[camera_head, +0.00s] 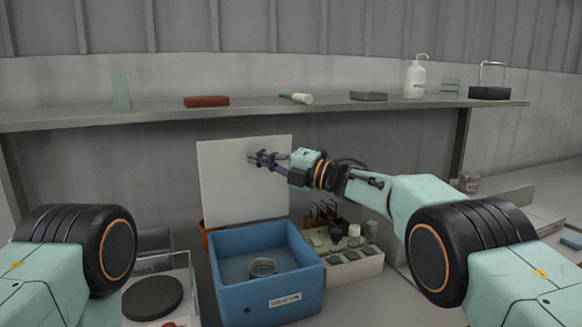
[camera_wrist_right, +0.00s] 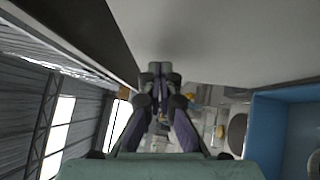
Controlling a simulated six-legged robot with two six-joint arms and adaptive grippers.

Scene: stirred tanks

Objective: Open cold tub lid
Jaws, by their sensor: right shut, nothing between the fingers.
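The blue cold tub (camera_head: 268,307) stands on the bench with its top open and a round metal piece (camera_head: 263,267) inside. Its white lid (camera_head: 243,185) stands nearly upright at the tub's back edge. My right gripper (camera_head: 256,158) is shut and empty, in front of the lid's upper right part; I cannot tell whether it touches. In the right wrist view the shut fingers (camera_wrist_right: 160,72) point along the pale lid (camera_wrist_right: 215,40), with the blue tub (camera_wrist_right: 262,125) at the right. My left gripper is out of view; only my left arm shows.
A pale rack (camera_head: 355,270) with small vessels stands right of the tub. A clear box with a dark disc (camera_head: 152,298) is at its left. A shelf (camera_head: 150,114) above holds a white bottle (camera_head: 415,78) and a red-brown item (camera_head: 206,101).

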